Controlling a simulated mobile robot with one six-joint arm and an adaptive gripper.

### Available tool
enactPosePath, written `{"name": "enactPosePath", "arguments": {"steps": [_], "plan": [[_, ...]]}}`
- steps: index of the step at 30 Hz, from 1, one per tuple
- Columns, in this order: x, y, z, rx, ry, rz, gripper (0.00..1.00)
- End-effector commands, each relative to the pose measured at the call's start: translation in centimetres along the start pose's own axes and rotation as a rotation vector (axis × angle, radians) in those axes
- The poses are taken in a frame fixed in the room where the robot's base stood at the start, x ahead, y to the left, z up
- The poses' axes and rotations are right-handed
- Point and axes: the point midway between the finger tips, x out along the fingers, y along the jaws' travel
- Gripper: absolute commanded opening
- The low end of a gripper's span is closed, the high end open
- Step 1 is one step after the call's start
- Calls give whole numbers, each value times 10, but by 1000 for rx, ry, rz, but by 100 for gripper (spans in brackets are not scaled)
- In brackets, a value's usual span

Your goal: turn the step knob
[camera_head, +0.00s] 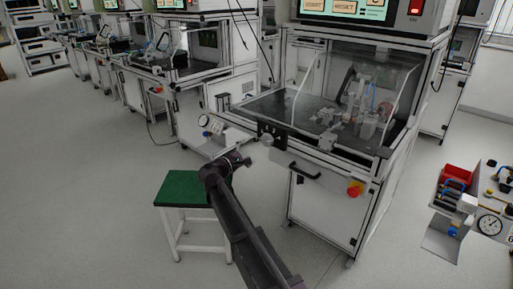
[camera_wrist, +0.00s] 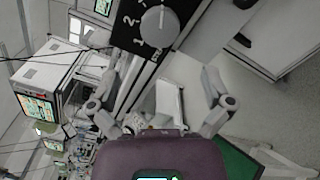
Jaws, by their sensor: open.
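The step knob (camera_wrist: 159,27) is a round light-grey dial with a pointer mark. It sits on a black panel (camera_wrist: 128,22) with white numerals, of which 1 and 2 show, at the top of the wrist view. In the head view the black panel (camera_head: 275,131) is on the front left of the test cabinet. My gripper (camera_wrist: 160,78) is open, its two fingers spread wide on either side below the knob in the wrist picture. The fingers are apart from the knob and hold nothing. In the head view my arm reaches up to just left of the panel.
The test cabinet (camera_head: 330,205) has a black handle (camera_head: 305,171) and a red and yellow button (camera_head: 355,188) on its front. A green-topped stool (camera_head: 182,189) stands beside my arm. Open floor lies at left.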

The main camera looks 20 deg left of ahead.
Motion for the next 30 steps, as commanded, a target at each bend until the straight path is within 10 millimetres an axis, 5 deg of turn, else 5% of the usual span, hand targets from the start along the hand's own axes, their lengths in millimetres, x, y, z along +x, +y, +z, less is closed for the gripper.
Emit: {"name": "enactPosePath", "arguments": {"steps": [9, 24, 30], "plan": [[-19, 0, 0, 0, -1, 0, 100], [-18, -1, 1, 1, -1, -2, 100], [-5, -19, 16, 32, -10, -56, 100]]}}
